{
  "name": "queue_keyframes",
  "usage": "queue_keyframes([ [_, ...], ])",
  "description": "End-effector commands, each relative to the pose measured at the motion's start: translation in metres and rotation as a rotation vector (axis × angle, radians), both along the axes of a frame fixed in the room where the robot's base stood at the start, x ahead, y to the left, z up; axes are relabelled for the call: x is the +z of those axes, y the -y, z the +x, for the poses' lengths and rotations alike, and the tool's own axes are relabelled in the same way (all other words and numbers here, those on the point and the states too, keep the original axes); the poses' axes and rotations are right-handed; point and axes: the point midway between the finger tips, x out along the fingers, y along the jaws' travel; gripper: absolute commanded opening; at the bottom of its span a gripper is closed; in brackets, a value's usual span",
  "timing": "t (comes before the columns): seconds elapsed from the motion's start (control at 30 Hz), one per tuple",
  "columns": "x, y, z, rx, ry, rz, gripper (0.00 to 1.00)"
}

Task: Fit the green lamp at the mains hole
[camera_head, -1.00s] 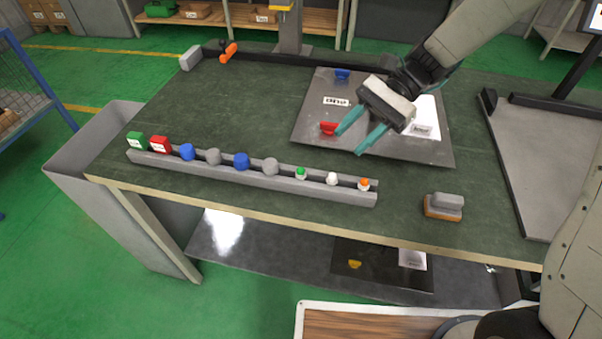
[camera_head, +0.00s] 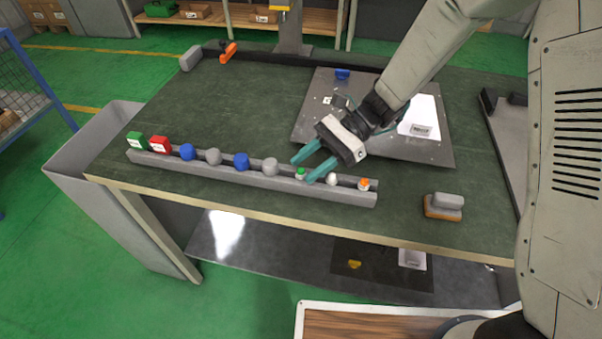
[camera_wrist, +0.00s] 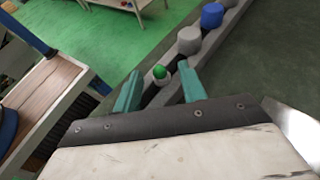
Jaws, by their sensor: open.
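The green lamp (camera_head: 300,173) has a small green dome on a pale body and sits in the grey rail (camera_head: 215,172) near its right end. It also shows in the wrist view (camera_wrist: 160,72), between my two teal fingers. My gripper (camera_head: 302,170) is open, its fingers on either side of the green lamp. I cannot tell whether they touch it. The panel plate (camera_head: 432,152) lies on the bench behind my gripper, with a blue piece (camera_head: 342,74) at its top. My gripper and arm cover part of the panel, and I cannot make out the mains hole.
The rail also holds a white lamp (camera_head: 332,180), an orange lamp (camera_head: 364,184), blue and grey knobs, and red and green blocks. A grey-and-orange block (camera_head: 443,206) sits right of the rail.

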Motion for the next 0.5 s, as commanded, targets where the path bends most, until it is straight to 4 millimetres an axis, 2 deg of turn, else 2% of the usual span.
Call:
queue_keyframes([
  [0.17,-0.0003,-0.0010,-0.0004,-0.001,0.001,0.001,0.41],
  [0.2,-0.0003,-0.0010,-0.0004,-0.001,0.001,0.001,0.39],
  [0.33,-0.0002,-0.0010,-0.0004,-0.001,0.001,0.001,0.03],
  [0.37,-0.0003,-0.0009,-0.0003,-0.001,0.001,0.001,0.00],
  [0.5,-0.0004,-0.0008,-0.0003,0.000,0.001,-0.001,0.00],
])
